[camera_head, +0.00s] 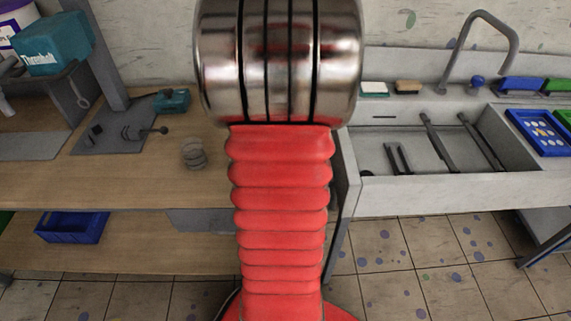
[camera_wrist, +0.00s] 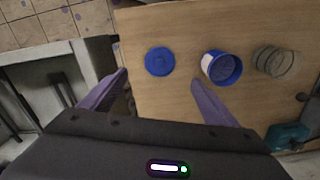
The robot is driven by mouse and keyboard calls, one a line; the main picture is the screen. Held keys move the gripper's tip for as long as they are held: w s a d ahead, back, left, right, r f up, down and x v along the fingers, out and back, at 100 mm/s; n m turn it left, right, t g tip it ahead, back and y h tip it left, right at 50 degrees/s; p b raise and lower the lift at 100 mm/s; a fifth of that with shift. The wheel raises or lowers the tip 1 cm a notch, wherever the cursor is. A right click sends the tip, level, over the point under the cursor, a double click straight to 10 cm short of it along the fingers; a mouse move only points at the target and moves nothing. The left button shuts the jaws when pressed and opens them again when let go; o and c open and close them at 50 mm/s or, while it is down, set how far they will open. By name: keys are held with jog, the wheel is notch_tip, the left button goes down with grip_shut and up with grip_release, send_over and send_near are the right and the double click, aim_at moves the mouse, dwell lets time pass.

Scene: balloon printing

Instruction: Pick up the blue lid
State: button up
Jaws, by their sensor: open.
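The blue lid (camera_wrist: 160,61) lies flat on the wooden table in the wrist view, a round disc apart from other things. My gripper (camera_wrist: 160,76) is open and empty, with its two purple fingers spread to either side of the lid in the picture. How high the fingers are above the lid I cannot tell. A container with a blue rim (camera_wrist: 222,68) and a white label sits to the right of the lid, just beyond the right finger. In the head view my red arm blocks the middle of the scene, and the lid and gripper do not show.
A grey ringed stack (camera_wrist: 273,60) stands right of the container; it also shows in the head view (camera_head: 194,154). A teal device (camera_wrist: 288,136) is at the lower right. The table edge and a sink (camera_head: 430,150) lie beside the wooden table (camera_head: 140,185).

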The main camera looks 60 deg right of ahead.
notch_tip(320, 180, down, 7)
jog(key=shift+f, duration=0.1)
dwell(0.4)
jog(key=shift+d+f, duration=0.15)
jog(key=shift+f, duration=1.15)
jog(key=shift+d+f, duration=0.1)
jog(key=shift+f, duration=1.15)
jog(key=shift+c, duration=0.6)
jog(key=c, duration=0.9)
